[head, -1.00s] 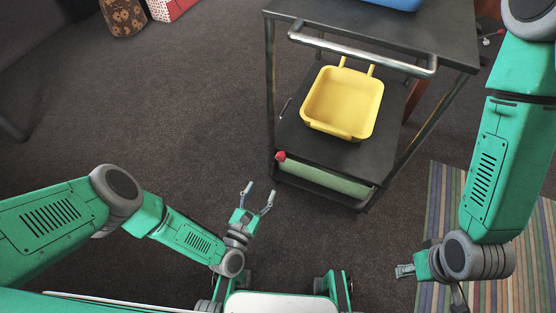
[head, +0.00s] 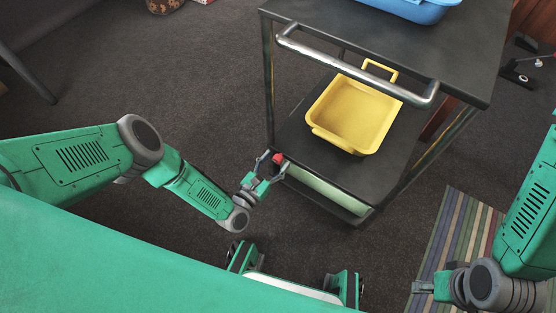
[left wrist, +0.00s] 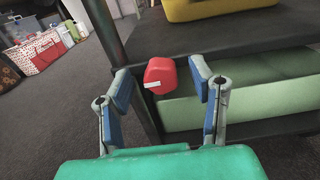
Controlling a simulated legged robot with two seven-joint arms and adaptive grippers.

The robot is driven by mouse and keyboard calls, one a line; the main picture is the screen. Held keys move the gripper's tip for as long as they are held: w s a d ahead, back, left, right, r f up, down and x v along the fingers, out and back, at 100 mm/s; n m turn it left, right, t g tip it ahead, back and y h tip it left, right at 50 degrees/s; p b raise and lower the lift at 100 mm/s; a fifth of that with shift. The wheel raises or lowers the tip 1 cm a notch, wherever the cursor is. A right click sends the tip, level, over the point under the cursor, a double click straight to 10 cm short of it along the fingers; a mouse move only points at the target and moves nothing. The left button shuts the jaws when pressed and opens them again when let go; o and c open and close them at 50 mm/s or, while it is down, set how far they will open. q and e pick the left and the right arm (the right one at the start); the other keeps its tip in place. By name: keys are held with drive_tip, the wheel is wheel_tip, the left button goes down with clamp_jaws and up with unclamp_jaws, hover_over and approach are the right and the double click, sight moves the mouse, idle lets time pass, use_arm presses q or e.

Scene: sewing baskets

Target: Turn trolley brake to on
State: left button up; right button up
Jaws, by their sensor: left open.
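The dark trolley (head: 400,45) stands ahead, with a metal push handle on its upper shelf. A red brake knob (head: 278,158) sits at the front left corner of its lower shelf. My left gripper (head: 271,165) is open at the knob. In the left wrist view the red knob (left wrist: 160,76) shows between and just beyond the open fingers (left wrist: 165,95), with a small white mark on its face. Contact with the fingers cannot be told. My right gripper (head: 422,287) is low at the right, away from the trolley; its finger opening is too small to judge.
A yellow basket (head: 352,112) stands on the lower shelf and a blue basket (head: 415,8) on the upper shelf. A green panel (head: 322,186) lies below the lower shelf's front edge. A striped rug (head: 458,240) is at the right.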

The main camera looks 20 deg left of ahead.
use_arm(q)
clamp_jaws()
